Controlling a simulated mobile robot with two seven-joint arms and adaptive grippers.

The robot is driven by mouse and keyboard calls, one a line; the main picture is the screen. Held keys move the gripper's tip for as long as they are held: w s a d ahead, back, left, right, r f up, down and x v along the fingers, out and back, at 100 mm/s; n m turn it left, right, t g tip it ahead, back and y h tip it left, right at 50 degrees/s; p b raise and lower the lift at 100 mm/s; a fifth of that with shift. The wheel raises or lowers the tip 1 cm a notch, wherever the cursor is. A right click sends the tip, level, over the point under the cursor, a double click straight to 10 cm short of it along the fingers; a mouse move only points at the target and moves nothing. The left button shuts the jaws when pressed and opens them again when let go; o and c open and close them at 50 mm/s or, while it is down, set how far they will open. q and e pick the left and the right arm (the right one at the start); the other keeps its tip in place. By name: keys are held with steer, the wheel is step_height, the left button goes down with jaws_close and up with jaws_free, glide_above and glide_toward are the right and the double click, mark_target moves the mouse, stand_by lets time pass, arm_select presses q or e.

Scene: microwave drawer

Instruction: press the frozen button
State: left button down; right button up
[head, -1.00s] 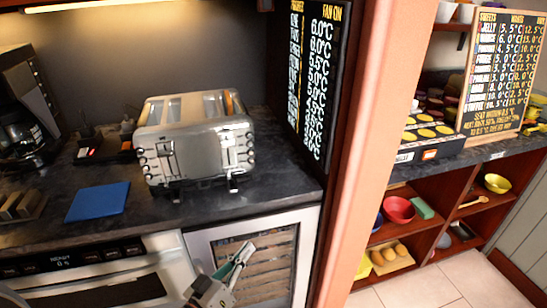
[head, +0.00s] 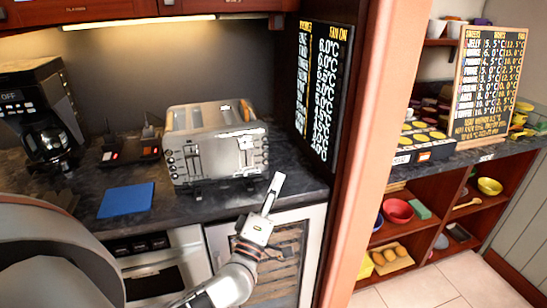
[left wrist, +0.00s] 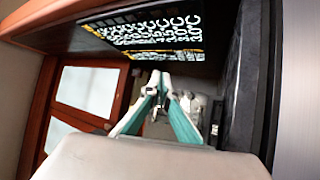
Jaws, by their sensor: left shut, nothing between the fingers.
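My left gripper (head: 275,184) points up in front of the counter's front edge, to the right of the oven-like drawer appliance and just below the toaster's right side. In the left wrist view its teal fingers (left wrist: 161,84) come together at the tips, shut and empty. The drawer appliance (head: 195,245) is below the counter, with a row of dark buttons (head: 150,243) on its front panel. My arm covers the panel's left part. The button labels are too small to read, so I cannot tell which is the frozen one. My right gripper is not in view.
A silver toaster (head: 215,150) stands on the dark counter, with a blue mat (head: 126,200) and a coffee maker (head: 40,115) to its left. A glass-fronted cabinet (head: 285,260) is behind my gripper. A pink pillar (head: 365,150) stands to the right.

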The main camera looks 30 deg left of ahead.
mark_target(266, 155)
arm_select(q)
steer(key=shift+w+a, duration=0.1)
steer(key=w+a+b, duration=0.1)
steer(key=w+a, duration=0.1)
steer(key=w+a+b, duration=0.1)
steer(key=w+a, duration=0.1)
steer(key=a, duration=0.1)
steer(key=shift+w, duration=0.2)
steer(key=shift+w+a, duration=0.5)
steer(key=shift+a, duration=0.15)
steer(key=shift+w+a, duration=0.1)
stand_by(0.8)
stand_by(0.3)
steer(key=shift+w+a, duration=0.25)
steer(key=shift+a, duration=0.05)
